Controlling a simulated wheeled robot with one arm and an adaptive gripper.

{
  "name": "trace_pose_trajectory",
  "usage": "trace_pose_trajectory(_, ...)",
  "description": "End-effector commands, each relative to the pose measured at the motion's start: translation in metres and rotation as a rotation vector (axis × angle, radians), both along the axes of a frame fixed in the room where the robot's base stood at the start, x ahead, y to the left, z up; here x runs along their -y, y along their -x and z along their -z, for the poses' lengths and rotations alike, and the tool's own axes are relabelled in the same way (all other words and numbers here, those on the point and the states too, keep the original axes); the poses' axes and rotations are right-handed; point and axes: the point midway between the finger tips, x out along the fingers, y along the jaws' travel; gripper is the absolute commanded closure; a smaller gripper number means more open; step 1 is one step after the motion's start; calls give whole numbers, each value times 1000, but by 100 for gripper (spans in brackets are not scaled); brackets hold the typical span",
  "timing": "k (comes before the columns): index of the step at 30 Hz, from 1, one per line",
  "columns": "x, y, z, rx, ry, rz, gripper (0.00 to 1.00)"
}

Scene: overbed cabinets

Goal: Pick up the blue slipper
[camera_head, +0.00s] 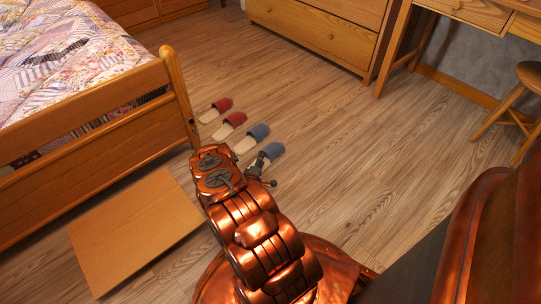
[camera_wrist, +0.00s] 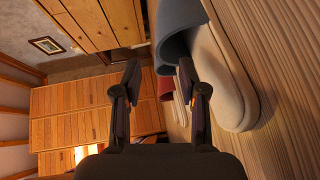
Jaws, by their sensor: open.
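Two blue slippers with pale soles lie on the wood floor in the head view: a farther one (camera_head: 259,131) and a nearer one (camera_head: 273,150). My gripper (camera_head: 262,171) is at the nearer one and covers part of its sole. In the wrist view, my gripper (camera_wrist: 159,75) is open with nothing held between the fingers. A blue slipper (camera_wrist: 182,22) fills the upper right there, its pale sole (camera_wrist: 228,85) beside and partly behind the right finger. I cannot tell whether they touch.
Two red slippers (camera_head: 228,123) lie just beyond the blue ones. A bed (camera_head: 95,115) with a wooden footboard stands left, with a low wooden board (camera_head: 135,230) before it. A drawer chest (camera_head: 320,35), desk and stool (camera_head: 515,110) stand back and right. Floor right of the slippers is clear.

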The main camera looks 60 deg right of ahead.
Motion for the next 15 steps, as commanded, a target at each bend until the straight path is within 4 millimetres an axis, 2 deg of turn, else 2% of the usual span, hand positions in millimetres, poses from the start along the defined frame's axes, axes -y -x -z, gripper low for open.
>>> trace_pose_trajectory(15,45,-8,9,3,3,3,58)
